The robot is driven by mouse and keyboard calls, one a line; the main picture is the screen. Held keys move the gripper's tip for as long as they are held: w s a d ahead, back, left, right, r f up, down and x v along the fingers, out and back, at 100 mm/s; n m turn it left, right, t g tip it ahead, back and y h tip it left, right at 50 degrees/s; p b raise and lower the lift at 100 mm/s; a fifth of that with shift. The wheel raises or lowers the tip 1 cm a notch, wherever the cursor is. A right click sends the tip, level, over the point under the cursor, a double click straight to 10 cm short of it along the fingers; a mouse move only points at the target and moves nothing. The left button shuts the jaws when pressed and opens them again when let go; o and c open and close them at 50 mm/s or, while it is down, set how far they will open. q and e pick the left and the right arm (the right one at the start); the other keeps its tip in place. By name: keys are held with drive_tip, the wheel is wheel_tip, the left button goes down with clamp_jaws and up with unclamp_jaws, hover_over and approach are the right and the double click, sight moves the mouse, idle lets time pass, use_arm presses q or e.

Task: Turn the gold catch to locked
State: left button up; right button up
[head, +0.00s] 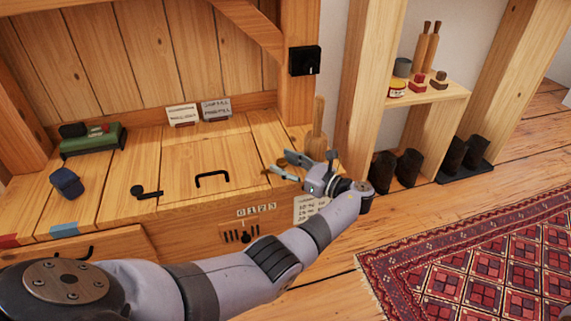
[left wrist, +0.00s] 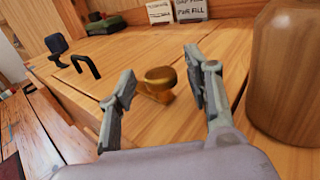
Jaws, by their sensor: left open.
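The gold catch (left wrist: 160,80) stands on the wooden bench top in the left wrist view, with a round knob on top and a lower part beneath it. Its locked or unlocked setting cannot be told. My left gripper (left wrist: 159,62) is open, with one finger on each side of the catch; neither finger clearly touches it. My right gripper is not in view.
A wooden, bottle-shaped object (head: 317,128) stands close to the gripper, large at the right of the left wrist view. A black handle (head: 212,177) and black lever (head: 147,192) rise from the bench. Two cards (head: 182,115) stand behind. A patterned rug (head: 480,260) lies right.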

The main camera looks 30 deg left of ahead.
use_arm(q)
drive_tip(key=shift+d, duration=0.1)
drive_tip(key=d, duration=1.2)
drive_tip(key=shift+s, duration=0.25)
